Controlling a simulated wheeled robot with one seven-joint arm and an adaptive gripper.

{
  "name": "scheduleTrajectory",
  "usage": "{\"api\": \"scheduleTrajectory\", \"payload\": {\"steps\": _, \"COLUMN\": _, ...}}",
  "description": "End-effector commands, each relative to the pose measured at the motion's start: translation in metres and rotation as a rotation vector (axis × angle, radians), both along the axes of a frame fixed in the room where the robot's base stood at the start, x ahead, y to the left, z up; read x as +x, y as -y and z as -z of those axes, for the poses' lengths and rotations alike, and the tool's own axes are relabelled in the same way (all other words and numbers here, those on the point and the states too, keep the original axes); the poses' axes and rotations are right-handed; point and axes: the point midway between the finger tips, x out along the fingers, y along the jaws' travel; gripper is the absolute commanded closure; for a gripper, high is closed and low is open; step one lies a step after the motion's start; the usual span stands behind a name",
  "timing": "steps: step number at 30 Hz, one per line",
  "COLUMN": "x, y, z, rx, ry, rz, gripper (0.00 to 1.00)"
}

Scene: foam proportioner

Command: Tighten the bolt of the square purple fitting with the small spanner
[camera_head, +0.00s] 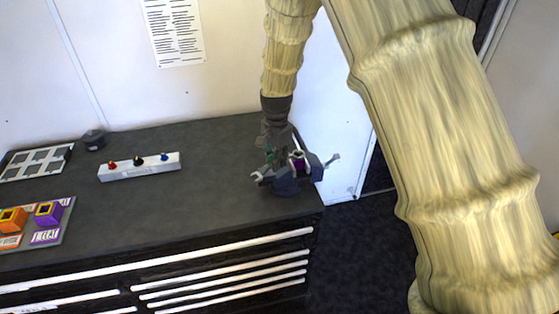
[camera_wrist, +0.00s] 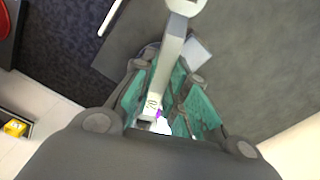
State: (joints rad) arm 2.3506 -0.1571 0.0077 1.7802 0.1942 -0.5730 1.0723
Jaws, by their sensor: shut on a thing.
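My gripper (camera_wrist: 160,98) is shut on the small pale grey spanner (camera_wrist: 172,48), between teal finger pads. The spanner's far end reaches the top edge of the wrist view. In the head view an open-jawed spanner end (camera_head: 257,175) shows left of my gripper (camera_head: 277,152), low over the front right bench corner. A purple piece (camera_head: 298,163) with a pale opening sits just right of my gripper, among dark grey parts; a sliver of purple (camera_wrist: 160,113) shows behind the spanner. I cannot make out the bolt or any contact.
A labelled board (camera_head: 68,216) at the left bench edge carries the purple block and an orange block (camera_head: 12,220). A white strip (camera_head: 140,170) with red, black and blue knobs lies mid-bench. A dark round object (camera_head: 93,139) is behind. The bench between is clear.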

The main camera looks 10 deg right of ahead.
Motion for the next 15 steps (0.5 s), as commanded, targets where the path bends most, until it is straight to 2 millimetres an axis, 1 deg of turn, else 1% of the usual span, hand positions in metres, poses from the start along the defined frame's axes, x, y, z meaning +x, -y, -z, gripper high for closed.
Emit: {"api": "scheduleTrajectory", "payload": {"steps": 15, "x": 0.021, "y": -0.006, "z": -0.001, "rx": -0.002, "ry": 0.003, "rz": 0.236, "gripper": 1.0}}
